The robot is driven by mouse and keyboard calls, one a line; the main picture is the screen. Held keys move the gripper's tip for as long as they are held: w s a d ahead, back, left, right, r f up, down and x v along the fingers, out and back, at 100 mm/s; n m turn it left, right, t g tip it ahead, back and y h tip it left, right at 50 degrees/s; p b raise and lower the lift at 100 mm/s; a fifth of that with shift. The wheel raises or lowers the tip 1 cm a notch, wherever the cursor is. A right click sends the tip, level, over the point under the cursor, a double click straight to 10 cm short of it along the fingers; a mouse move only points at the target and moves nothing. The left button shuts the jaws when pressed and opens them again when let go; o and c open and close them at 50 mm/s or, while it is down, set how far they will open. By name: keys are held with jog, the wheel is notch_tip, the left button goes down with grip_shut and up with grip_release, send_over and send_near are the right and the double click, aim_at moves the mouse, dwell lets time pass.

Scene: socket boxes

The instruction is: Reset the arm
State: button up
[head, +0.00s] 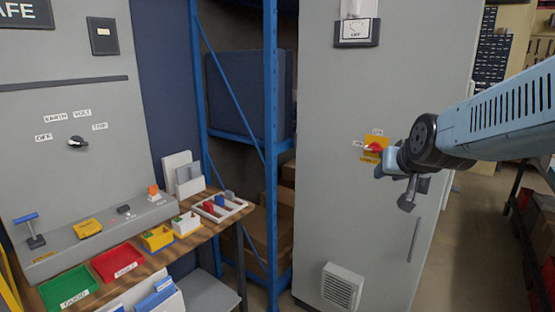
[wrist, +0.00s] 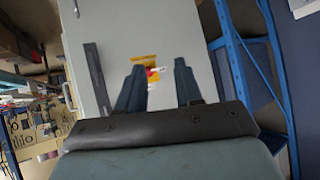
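My arm reaches in from the right in the head view. My gripper (head: 382,170) is in front of the tall grey cabinet (head: 340,215), close to a red rotary switch (head: 376,147) on a yellow plate. In the wrist view, the two dark fingers of my gripper (wrist: 159,66) are apart with nothing held between them. The red switch (wrist: 153,75) shows beyond the gap between the fingers, nearer the left finger. I cannot tell the exact distance from the fingertips to the switch. The fingers are partly hidden by the wrist in the head view.
A wooden bench (head: 185,245) at left holds a green bin (head: 68,284), a red bin (head: 117,262), yellow bins and a white tray (head: 220,208). A blue shelf rack (head: 270,110) stands beside the cabinet. The cabinet's long handle (head: 413,238) is below my arm.

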jog(key=s+a+n+g, duration=0.1)
jog(key=s+g, duration=0.4)
jog(key=s, duration=1.1)
jog(key=shift+s+a+f+n, duration=0.2)
jog(key=shift+a+f+n, duration=0.1)
jog(key=shift+a, duration=0.25)
